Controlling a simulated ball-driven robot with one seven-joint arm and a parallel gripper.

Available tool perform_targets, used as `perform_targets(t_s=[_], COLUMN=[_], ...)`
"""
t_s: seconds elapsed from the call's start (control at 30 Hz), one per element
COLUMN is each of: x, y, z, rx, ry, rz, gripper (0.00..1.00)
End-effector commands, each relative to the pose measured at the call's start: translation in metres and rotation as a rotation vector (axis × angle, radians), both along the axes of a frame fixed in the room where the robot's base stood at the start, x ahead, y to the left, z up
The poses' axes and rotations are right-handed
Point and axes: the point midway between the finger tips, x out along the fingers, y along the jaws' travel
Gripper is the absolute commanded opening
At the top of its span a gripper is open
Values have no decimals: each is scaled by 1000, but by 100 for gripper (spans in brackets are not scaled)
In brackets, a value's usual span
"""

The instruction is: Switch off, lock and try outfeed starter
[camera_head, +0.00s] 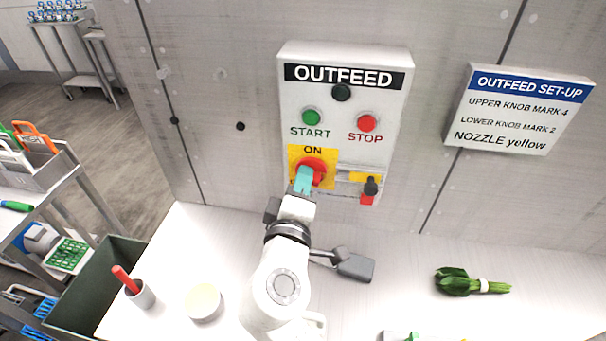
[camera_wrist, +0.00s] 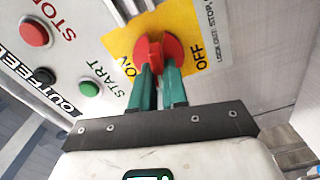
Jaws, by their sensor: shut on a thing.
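The outfeed starter (camera_head: 345,54) is a pale box on the wall with a green START button (camera_head: 313,117), a red STOP button (camera_head: 367,123) and a dark lamp (camera_head: 341,92). Its red rotary switch (camera_head: 319,163) sits on a yellow plate marked ON and OFF. My gripper (camera_head: 304,181) is at the switch, and in the wrist view its teal fingers (camera_wrist: 157,85) are shut on the red handle (camera_wrist: 152,50). The handle's exact setting is partly hidden by the fingers. A black and red item (camera_head: 370,188) sits at the box's lower right, beside a yellow tag (camera_head: 362,177).
A sign (camera_head: 518,108) hangs on the wall at right. On the white counter (camera_head: 400,270) lie a tied green bunch (camera_head: 468,282), a round pale bowl (camera_head: 203,302) and a cup (camera_head: 141,295) with a red-handled tool. A dark green bin (camera_head: 95,285) stands at left.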

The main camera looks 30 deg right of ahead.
Motion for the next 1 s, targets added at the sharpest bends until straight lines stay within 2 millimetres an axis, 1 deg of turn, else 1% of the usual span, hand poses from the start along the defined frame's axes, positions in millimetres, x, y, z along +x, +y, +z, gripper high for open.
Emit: perform_targets(t_s=[0.2,0.4,0.6,1.0], x=[0,1,1,1], y=[1,2,2,2], z=[0,-2,-3,-4], rx=[-116,-182,-212,-219], ry=[84,132,154,158], rz=[4,5,5,6], gripper=[0,0,0,0])
